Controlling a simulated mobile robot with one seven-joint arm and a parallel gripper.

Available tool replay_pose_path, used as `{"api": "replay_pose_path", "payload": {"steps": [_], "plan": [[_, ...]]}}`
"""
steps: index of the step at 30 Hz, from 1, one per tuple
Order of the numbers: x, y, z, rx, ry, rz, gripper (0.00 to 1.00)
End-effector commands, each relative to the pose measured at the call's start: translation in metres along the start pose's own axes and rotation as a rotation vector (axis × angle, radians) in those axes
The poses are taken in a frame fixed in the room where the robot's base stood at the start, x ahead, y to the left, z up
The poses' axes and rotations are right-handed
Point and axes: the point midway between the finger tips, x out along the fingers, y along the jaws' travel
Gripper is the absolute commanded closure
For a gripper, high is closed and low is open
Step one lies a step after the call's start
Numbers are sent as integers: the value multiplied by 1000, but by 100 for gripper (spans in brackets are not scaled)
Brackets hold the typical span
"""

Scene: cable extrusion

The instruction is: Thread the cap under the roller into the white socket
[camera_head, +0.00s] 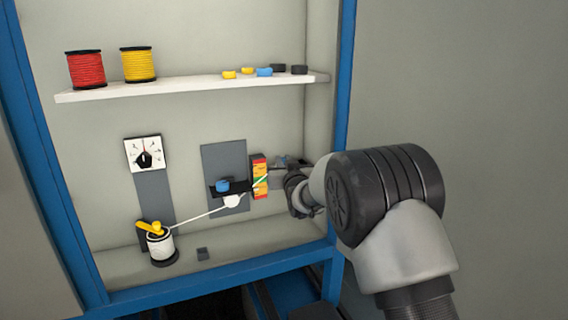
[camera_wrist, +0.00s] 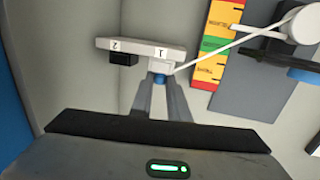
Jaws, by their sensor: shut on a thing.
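In the wrist view, my gripper (camera_wrist: 160,90) is shut on a small blue cap (camera_wrist: 160,78). The cap is right against the block marked 1 of a white socket bar (camera_wrist: 132,48); I cannot tell whether it is seated. A white cable (camera_wrist: 225,46) runs from beside the cap to the white roller (camera_wrist: 302,24). In the head view, my gripper (camera_head: 287,168) is at the right side of the cabinet, its fingertips small and unclear. The cable (camera_head: 200,213) runs from the lower-left spool (camera_head: 160,244) to the roller (camera_head: 233,201).
A red, yellow and green scale (camera_head: 259,176) stands between roller and gripper. A black bracket (camera_head: 232,190) carries a blue piece (camera_head: 222,185). A black piece (camera_wrist: 123,58) is at mark 2. Two spools and several caps lie on the shelf (camera_head: 190,86). A dial (camera_head: 144,155) hangs left.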

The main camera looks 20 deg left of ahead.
Motion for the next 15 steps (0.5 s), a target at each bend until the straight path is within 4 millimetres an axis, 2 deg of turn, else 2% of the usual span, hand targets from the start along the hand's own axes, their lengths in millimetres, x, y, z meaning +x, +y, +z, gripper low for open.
{"api": "replay_pose_path", "payload": {"steps": [3, 4, 7, 15], "plan": [[0, 0, 0, 0, 0, 0, 100], [0, 0, 0, 0, 1, 0, 80], [0, 0, 0, 0, 0, 0, 63], [0, 0, 0, 0, 0, 0, 63]]}}
